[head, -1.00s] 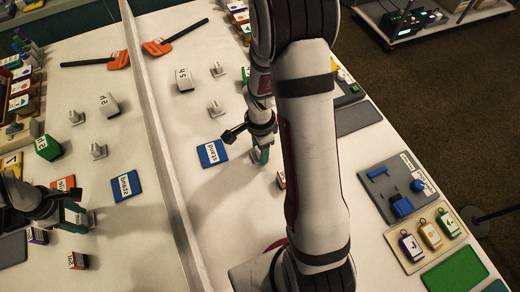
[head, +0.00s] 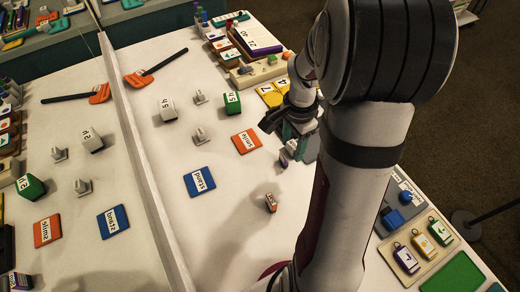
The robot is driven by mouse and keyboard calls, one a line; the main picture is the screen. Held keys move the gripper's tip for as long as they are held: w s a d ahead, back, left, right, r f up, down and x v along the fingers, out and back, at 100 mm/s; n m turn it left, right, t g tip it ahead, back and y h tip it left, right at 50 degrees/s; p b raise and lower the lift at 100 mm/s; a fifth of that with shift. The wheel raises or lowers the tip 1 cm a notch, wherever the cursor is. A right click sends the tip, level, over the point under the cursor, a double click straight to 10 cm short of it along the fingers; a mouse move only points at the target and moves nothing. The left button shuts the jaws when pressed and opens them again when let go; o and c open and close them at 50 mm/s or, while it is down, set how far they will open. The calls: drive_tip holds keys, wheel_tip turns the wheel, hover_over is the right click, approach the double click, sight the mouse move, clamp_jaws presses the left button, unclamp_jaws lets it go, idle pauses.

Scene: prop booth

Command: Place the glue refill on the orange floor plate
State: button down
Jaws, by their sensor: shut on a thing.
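The orange floor plate (head: 246,141), lettered "smile", lies flat and empty on the white table in the head view. My gripper (head: 299,140), with teal fingers, is to the right of the plate, low over the table and partly hidden by my arm. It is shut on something. A small white and purple piece (head: 286,158) shows at its fingertips. This seems to be the glue refill, but the grip itself is hidden, and I cannot tell whether the piece touches the table.
A blue plate (head: 200,182) and a small orange-and-white box (head: 271,202) lie nearer. A green block (head: 232,103), a white block (head: 167,108) and white pegs (head: 199,135) stand behind. A mirror (head: 125,120) borders the left. Yellow plates (head: 270,94) lie beyond my gripper.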

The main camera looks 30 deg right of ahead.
drive_tip(key=w+d, duration=0.3)
drive_tip(key=w, duration=0.4)
hover_over(247, 140)
wheel_tip(247, 140, down, 7)
drive_tip(key=shift+s+r, duration=0.1)
drive_tip(key=shift+r, duration=0.1)
wheel_tip(247, 140, down, 4)
drive_tip(key=shift+c, duration=1.3)
unclamp_jaws()
drive_tip(key=shift+f, duration=0.1)
